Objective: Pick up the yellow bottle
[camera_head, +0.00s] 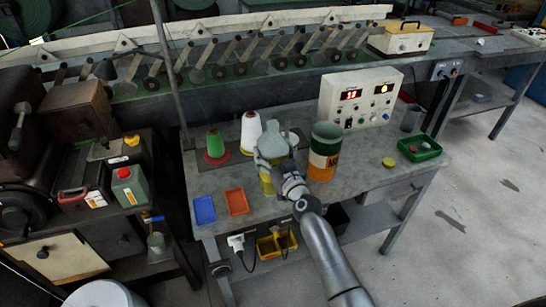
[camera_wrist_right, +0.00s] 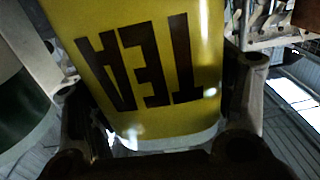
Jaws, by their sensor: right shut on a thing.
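The yellow bottle (camera_wrist_right: 150,60) fills the middle of the right wrist view, with upside-down dark letters "TEA" on it. In the head view only a strip of yellow (camera_head: 266,183) shows beside my arm; the rest is hidden behind my right gripper (camera_head: 274,150). In the wrist view one finger stands on each side of the bottle, and the right gripper is shut on it. I cannot tell whether the bottle is clear of the table. My left gripper is not in view.
A large green, white and orange canister (camera_head: 324,150) stands close to the right of the gripper. Two thread cones, green (camera_head: 215,145) and white (camera_head: 250,132), stand left. Blue (camera_head: 204,210) and orange (camera_head: 237,201) trays lie front left. A control box (camera_head: 360,98) stands behind; a green tray (camera_head: 419,148) lies right.

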